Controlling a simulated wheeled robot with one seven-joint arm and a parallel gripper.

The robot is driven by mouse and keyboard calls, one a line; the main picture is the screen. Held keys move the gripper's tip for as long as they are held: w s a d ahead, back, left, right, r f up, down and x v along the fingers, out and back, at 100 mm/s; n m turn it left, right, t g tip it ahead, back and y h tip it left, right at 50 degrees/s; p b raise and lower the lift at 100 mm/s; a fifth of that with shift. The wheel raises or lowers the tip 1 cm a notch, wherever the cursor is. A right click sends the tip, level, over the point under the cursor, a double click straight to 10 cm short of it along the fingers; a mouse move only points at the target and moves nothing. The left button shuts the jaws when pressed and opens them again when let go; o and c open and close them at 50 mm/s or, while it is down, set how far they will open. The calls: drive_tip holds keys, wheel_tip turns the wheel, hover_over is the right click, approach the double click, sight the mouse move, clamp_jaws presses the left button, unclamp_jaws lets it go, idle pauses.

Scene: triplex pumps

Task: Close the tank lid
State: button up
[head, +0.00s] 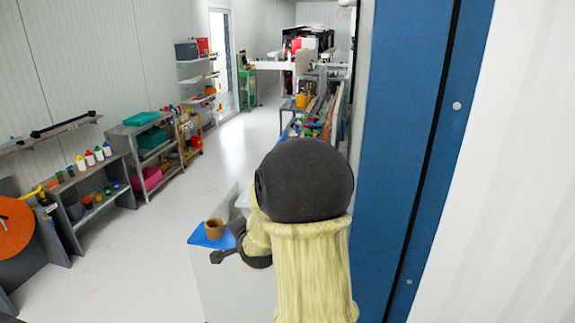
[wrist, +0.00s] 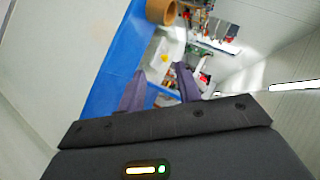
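I cannot pick out a tank or its lid for certain in either view. My gripper (wrist: 160,88) shows in the wrist view with its two dark fingers apart and nothing between them. In the head view my gripper's dark parts show beside a pale bench, partly hidden by my arm. A brown cup-like pot (head: 214,228) stands on a blue mat (head: 203,241) just beyond my gripper. The pot also shows at the top of the wrist view (wrist: 160,12), with the blue mat (wrist: 112,62) below it.
A blue panel (head: 405,130) and white wall stand close on the right. Shelves with bottles (head: 90,158) and bins (head: 150,145) line the left wall, near an orange disc (head: 12,228). A cluttered bench (head: 318,112) lies ahead. The pale floor (head: 185,205) between is clear.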

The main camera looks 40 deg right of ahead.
drive_tip(key=d+r+m+t+h+b, duration=0.1)
drive_tip(key=d+r+m+t+h, duration=0.1)
drive_tip(key=d+m, duration=0.5)
drive_tip(key=d+r+m+t+h+b, duration=0.1)
drive_tip(key=d+r+m+t+h, duration=0.2)
drive_tip(key=d, duration=0.8)
drive_tip(key=w+m+h, duration=0.1)
drive_tip(key=m+h, duration=0.1)
drive_tip(key=m, duration=0.2)
drive_tip(key=shift+d+t+b, duration=0.3)
drive_tip(key=shift+d, duration=0.1)
drive_tip(key=p+x, duration=0.7)
drive_tip(key=x, duration=1)
drive_tip(key=shift+w+d, duration=0.1)
drive_tip(key=shift+w, duration=0.05)
clamp_jaws()
